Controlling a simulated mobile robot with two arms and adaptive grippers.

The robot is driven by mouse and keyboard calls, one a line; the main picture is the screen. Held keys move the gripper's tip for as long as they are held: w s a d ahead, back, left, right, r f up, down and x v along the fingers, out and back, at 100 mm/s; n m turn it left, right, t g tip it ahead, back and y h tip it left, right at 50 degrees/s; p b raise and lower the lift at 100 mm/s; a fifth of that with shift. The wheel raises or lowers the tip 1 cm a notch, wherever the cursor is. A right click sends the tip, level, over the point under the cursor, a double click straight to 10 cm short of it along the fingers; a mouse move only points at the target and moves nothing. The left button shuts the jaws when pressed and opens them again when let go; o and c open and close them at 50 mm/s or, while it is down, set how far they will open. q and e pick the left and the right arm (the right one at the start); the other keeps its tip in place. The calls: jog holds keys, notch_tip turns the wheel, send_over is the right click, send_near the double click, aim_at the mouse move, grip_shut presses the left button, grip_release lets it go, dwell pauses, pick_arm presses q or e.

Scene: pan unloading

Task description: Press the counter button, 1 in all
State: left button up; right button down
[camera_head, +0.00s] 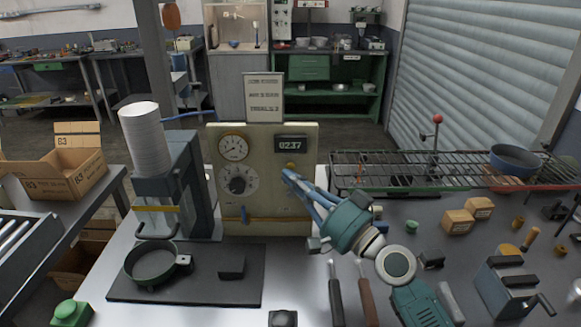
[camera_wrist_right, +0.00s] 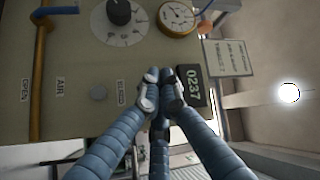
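A cream control panel (camera_head: 266,212) stands at the back of the table, with a dark counter display (camera_head: 291,144) reading 0237. A small yellow round spot (camera_head: 291,166) shows just below the display, beside my right fingertips. My right gripper (camera_head: 287,176) has its blue fingers drawn together, empty, with the tips close to the panel; contact cannot be told. In the right wrist view the fingertips (camera_wrist_right: 161,77) lie beside the display (camera_wrist_right: 191,86). My left gripper is not in view.
A black pan (camera_head: 150,265) lies on a dark mat (camera_head: 180,293) at left, before a press-like stand (camera_head: 195,180). A wire rack (camera_head: 400,165) holds another pan (camera_head: 515,160) at right. Two tool handles (camera_head: 336,300) lie near my right arm.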

jog(key=shift+w, duration=0.1)
jog(key=shift+w+b, duration=0.35)
jog(key=shift+w+b, duration=0.35)
jog(key=shift+w, duration=0.05)
dwell(0.6)
dwell(0.3)
jog(key=shift+s+p, duration=0.35)
jog(key=shift+s, duration=0.5)
jog(key=s+p, duration=0.1)
jog(key=s, duration=0.4)
jog(key=shift+p, duration=0.3)
